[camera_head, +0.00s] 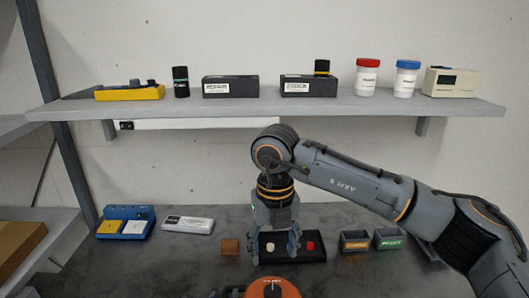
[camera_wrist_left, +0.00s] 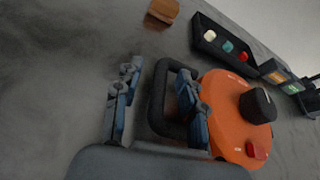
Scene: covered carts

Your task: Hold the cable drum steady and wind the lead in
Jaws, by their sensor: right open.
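The orange cable drum (camera_head: 272,288) is cut off by the bottom edge of the head view. The left wrist view shows its orange body (camera_wrist_left: 225,120), a black knob (camera_wrist_left: 257,106), a red button (camera_wrist_left: 256,150) and a black loop handle (camera_wrist_left: 158,105). My left gripper (camera_wrist_left: 158,75) is open, one finger on each side of the handle's near bar, with gaps showing. My right gripper (camera_head: 275,245) is open above the black tray, behind the drum. I see no lead clearly.
The black tray (camera_head: 310,258) holds small coloured pieces. A wooden block (camera_head: 230,247) lies left of it, two small bins (camera_head: 355,240) right. A blue device (camera_head: 125,222) and a grey-white device (camera_head: 188,225) lie at the left. A shelf (camera_head: 270,107) with several items runs above.

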